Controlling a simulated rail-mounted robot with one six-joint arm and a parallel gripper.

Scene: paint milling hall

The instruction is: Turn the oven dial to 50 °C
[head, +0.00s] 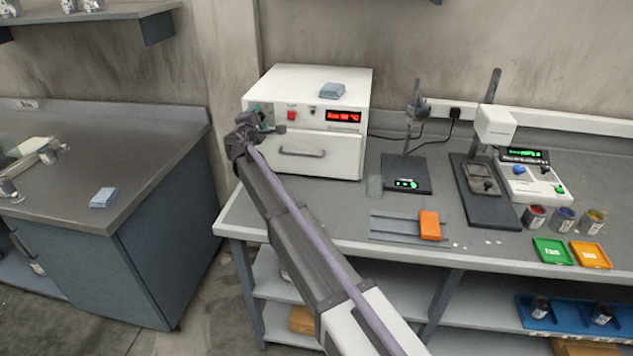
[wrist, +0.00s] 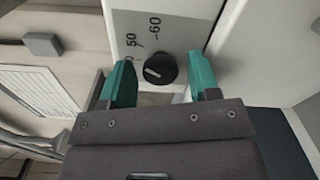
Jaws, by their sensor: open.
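The white oven (head: 345,152) stands on the bench, with a lit red display (head: 344,116) too small to read surely. Its black dial (wrist: 160,68) shows in the wrist view, with a white pointer mark angled across it. The printed marks 50 and 60 are above it; another mark at left is partly hidden. My gripper (wrist: 160,60) is open, with one teal finger on each side of the dial and visible gaps to it. In the head view my gripper (head: 263,128) is at the oven's upper left front and hides the dial.
A blue-grey block (head: 333,90) lies on top of the oven. A stand with a green display (head: 407,185) and an orange block (head: 430,225) are to the right.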

